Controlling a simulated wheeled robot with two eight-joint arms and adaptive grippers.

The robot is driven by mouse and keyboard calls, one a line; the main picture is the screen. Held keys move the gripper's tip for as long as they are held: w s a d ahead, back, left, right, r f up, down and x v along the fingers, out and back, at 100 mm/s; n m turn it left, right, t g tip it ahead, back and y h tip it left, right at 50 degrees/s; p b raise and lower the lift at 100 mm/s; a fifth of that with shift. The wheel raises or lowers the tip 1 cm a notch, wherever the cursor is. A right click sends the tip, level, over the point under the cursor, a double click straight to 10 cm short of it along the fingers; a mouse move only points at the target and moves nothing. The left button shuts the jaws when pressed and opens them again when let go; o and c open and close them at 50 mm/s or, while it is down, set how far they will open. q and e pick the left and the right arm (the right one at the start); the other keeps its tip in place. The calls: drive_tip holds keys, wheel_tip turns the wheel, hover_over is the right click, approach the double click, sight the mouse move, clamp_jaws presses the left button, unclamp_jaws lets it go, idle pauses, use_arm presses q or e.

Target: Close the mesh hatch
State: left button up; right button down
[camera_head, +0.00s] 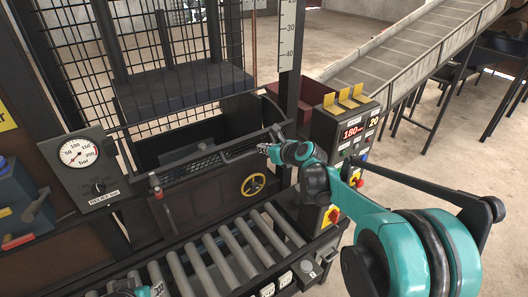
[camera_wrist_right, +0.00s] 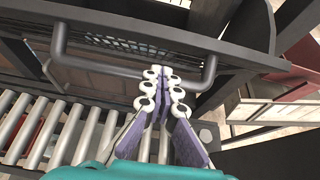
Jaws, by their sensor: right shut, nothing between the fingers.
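The mesh hatch (camera_head: 205,163) is a dark framed panel, seen foreshortened along the front of the dark chamber in the head view. The chamber's inside shows behind and above it, and I cannot tell the hatch's exact angle. In the right wrist view, a dark bent bar handle (camera_wrist_right: 115,73) runs along the hatch (camera_wrist_right: 105,40). My right gripper (camera_head: 266,148) is at the hatch's right part. Its fingertips (camera_wrist_right: 157,72) are shut together, empty, at the handle bar; contact is unclear. Part of my left gripper (camera_head: 152,291) shows at the bottom edge, its jaws unclear.
Below the hatch are a yellow handwheel (camera_head: 253,185) and a roller conveyor (camera_head: 225,255). A pressure gauge box (camera_head: 85,165) stands left, and a control box with displays (camera_head: 343,125) stands right. An inclined conveyor (camera_head: 410,55) rises behind.

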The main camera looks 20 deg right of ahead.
drive_tip(key=shift+g, duration=0.3)
drive_tip(key=w+a+r+p, duration=0.1)
drive_tip(key=w+r, duration=0.1)
drive_tip(key=w, duration=0.1)
drive_tip(key=w+a+r+p, duration=0.1)
drive_tip(key=w+r, duration=0.1)
drive_tip(key=w, duration=0.1)
drive_tip(key=w+r+p, duration=0.1)
drive_tip(key=w+r, duration=0.1)
drive_tip(key=r, duration=0.1)
drive_tip(key=shift+w+a+p, duration=0.35)
drive_tip(key=shift+w+a, duration=0.05)
drive_tip(key=shift+w+a+r+p, duration=0.1)
drive_tip(key=shift+w+a+r, duration=0.1)
drive_tip(key=shift+w, duration=0.3)
drive_tip(key=shift+w+a+r+p, duration=0.15)
drive_tip(key=shift+w+r, duration=0.05)
drive_tip(key=shift+w, duration=0.25)
drive_tip(key=shift+w+a+r+p, duration=0.1)
drive_tip(key=shift+w+a+r, duration=0.1)
drive_tip(key=shift+w, duration=0.3)
drive_tip(key=shift+w+r, duration=0.15)
drive_tip(key=shift+w, duration=0.25)
